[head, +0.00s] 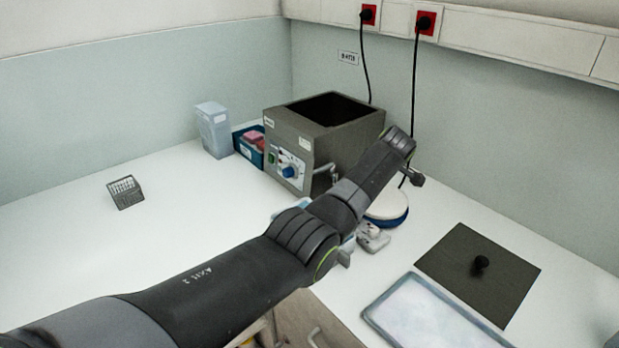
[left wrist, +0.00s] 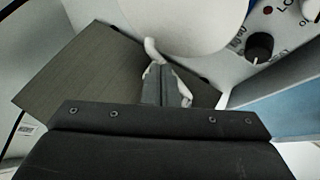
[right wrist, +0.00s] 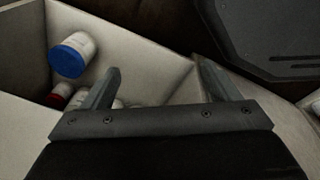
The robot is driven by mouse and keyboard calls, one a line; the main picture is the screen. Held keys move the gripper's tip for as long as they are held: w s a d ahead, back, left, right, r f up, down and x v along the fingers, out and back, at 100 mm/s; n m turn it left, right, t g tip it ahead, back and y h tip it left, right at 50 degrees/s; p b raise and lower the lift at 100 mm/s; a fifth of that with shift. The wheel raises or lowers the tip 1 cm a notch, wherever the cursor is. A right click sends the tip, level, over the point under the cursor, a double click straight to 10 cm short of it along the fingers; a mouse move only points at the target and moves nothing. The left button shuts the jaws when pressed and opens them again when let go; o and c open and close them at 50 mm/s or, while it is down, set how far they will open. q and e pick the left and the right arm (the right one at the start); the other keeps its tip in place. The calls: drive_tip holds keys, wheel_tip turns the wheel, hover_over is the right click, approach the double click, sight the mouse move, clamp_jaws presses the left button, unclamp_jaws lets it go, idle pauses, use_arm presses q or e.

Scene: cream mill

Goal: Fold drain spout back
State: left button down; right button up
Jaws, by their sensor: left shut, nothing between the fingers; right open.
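In the left wrist view my left gripper (left wrist: 160,80) is shut and empty, its fingers pressed together. A slim, pale, curved piece (left wrist: 151,50) rises at its fingertips, below a big rounded white body (left wrist: 195,22). It may be the drain spout; I cannot tell whether the fingers touch it. A pale panel with a black knob (left wrist: 259,47) is at upper right. In the head view my left arm covers much of this machine, and I cannot make out the gripper. My right gripper (right wrist: 158,72) is open and empty, over a pale open compartment (right wrist: 150,50).
A blue-capped white jar (right wrist: 73,54) lies in that compartment. A grey bath (head: 320,125), blue box (head: 243,148) and clear container (head: 213,130) stand at the back. A dark plate with a knob (head: 450,262) and a tray (head: 378,314) lie right. The left counter is mostly clear.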

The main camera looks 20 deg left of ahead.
use_arm(q)
drive_tip(key=shift+w, duration=0.3)
drive_tip(key=shift+w+f, duration=0.15)
drive_tip(key=shift+w, duration=0.05)
drive_tip(key=shift+s+a+r, duration=0.15)
drive_tip(key=shift+s+r, duration=0.05)
drive_tip(key=shift+s, duration=0.05)
drive_tip(key=shift+w+a+b, duration=0.1)
drive_tip(key=shift+b, duration=0.3)
drive_tip(key=shift+w+a+f, duration=0.15)
drive_tip(key=shift+w, duration=0.05)
drive_tip(key=shift+w+a+b, duration=0.2)
drive_tip(key=shift+w+b, duration=0.1)
drive_tip(key=shift+b, duration=0.15)
use_arm(e)
drive_tip(key=shift+w+a+f, duration=0.1)
drive_tip(key=shift+a+f, duration=0.05)
drive_tip(key=shift+f, duration=0.35)
drive_tip(key=shift+w+a+f, duration=0.1)
drive_tip(key=shift+f, duration=0.35)
drive_tip(key=shift+d+r, duration=0.1)
